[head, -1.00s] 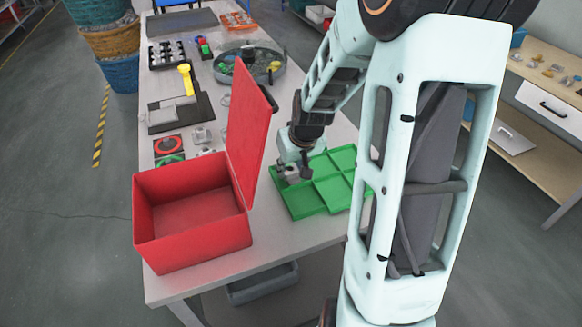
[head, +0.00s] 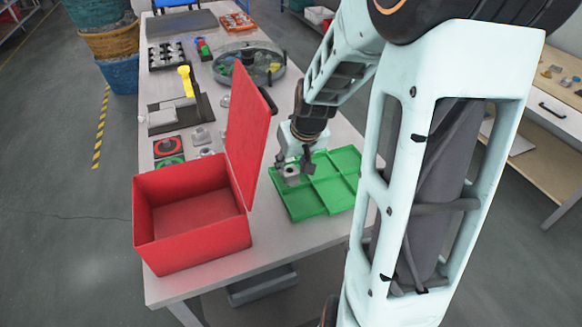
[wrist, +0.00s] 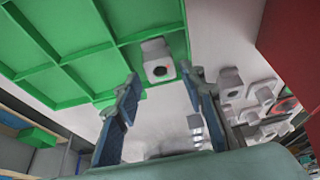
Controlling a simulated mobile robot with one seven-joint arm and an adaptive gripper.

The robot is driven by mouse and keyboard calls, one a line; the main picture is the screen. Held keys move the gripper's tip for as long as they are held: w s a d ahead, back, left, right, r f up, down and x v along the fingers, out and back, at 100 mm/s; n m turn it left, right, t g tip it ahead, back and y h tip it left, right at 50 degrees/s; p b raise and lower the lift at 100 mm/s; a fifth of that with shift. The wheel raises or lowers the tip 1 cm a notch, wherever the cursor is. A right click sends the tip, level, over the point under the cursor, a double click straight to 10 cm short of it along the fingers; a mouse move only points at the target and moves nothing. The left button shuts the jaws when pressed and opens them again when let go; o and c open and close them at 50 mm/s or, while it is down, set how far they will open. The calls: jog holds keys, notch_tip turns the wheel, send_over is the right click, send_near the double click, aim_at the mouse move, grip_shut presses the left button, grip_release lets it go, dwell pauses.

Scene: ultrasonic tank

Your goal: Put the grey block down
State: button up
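The grey block (head: 291,176), a small piece with a dark round hole, is at the left back part of the green divided tray (head: 312,211). In the wrist view the block (wrist: 158,66) sits beyond my fingertips, against the tray's green floor and edge (wrist: 75,100). My gripper (head: 294,164) is just above the block. In the wrist view its two fingers (wrist: 163,78) are spread, with a gap on each side of the block. I cannot see the underside of the block.
A red box (head: 190,230) with its lid raised stands left of the tray. Other grey pieces (head: 203,136) and red and green fixtures lie behind the box. A round bin (head: 250,66) stands farther back. The table's front edge is close to the tray.

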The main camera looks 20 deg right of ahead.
jog(key=v, duration=0.9)
